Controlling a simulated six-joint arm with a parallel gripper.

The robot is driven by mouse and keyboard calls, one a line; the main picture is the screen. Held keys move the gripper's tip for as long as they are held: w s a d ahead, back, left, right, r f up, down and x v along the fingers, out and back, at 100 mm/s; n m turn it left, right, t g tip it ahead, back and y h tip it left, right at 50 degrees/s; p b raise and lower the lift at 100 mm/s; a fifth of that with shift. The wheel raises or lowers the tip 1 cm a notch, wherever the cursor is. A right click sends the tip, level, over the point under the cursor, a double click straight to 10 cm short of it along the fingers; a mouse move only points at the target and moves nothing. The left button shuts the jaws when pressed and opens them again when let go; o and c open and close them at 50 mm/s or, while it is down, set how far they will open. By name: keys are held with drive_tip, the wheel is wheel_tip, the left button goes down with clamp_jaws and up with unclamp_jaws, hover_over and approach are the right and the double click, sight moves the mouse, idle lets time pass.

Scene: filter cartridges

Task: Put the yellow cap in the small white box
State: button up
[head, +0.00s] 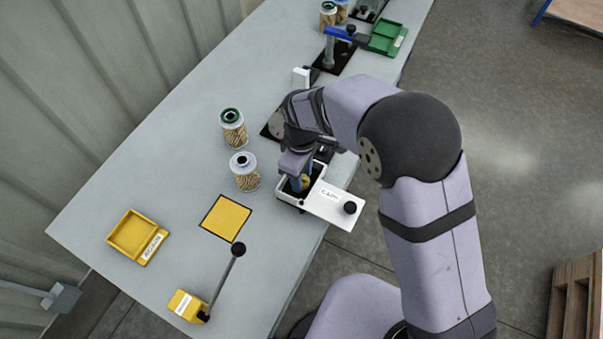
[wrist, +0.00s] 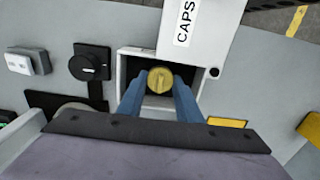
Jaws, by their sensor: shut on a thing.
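The yellow cap (wrist: 160,79) is between the two blue fingers of my gripper (wrist: 160,90), which is shut on it. In the wrist view the cap shows inside the opening of the small white box (wrist: 122,66); I cannot tell whether it touches the bottom. In the head view the white box (head: 286,196) stands near the table's right edge, with my gripper (head: 300,184) reaching down into it. The box's white lid, labelled CAPS (head: 330,204), is swung out to the side and leaves the opening clear. The cap (head: 305,181) is partly hidden by my fingers there.
Two filter cartridges (head: 233,128) (head: 245,172) stand left of the box. A yellow square mat (head: 227,217), a yellow tray (head: 134,233) and a yellow block with a lever (head: 187,305) are nearer the front. A green tray (head: 386,38) is at the far end.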

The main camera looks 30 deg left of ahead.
drive_tip(key=shift+f, duration=0.3)
drive_tip(key=o, duration=1)
drive_tip(key=shift+r, duration=0.1)
wheel_tip(320, 180, up, 12)
drive_tip(key=b, duration=0.2)
drive_tip(key=shift+r, duration=0.15)
